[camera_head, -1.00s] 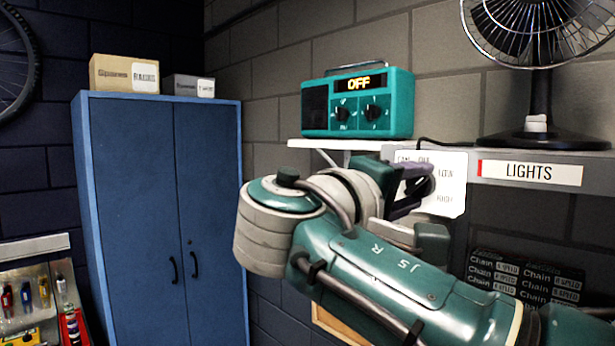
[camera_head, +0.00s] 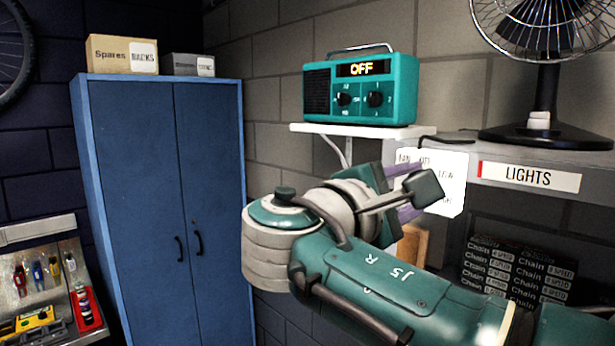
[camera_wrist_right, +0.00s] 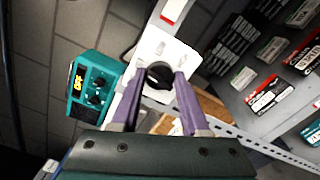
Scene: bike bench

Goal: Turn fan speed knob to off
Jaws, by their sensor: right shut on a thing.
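The white fan panel (camera_head: 456,162) hangs below the shelf edge in the head view, partly covered by my right gripper (camera_head: 418,192). In the right wrist view the panel (camera_wrist_right: 166,44) carries a dark round fan speed knob (camera_wrist_right: 158,76). The purple fingers of my right gripper (camera_wrist_right: 160,73) stand on either side of the knob and are shut on it. The knob is hidden in the head view, and I cannot read its pointer position. The fan (camera_head: 545,75) stands on the shelf, its top cut off. My left gripper is not in view.
A teal radio (camera_head: 360,90) reading OFF sits on a small white shelf (camera_head: 350,130); it has knobs of its own. A LIGHTS label (camera_head: 528,177) is right of the panel. Chain boxes (camera_head: 520,270) lie below. A blue cabinet (camera_head: 160,200) stands left.

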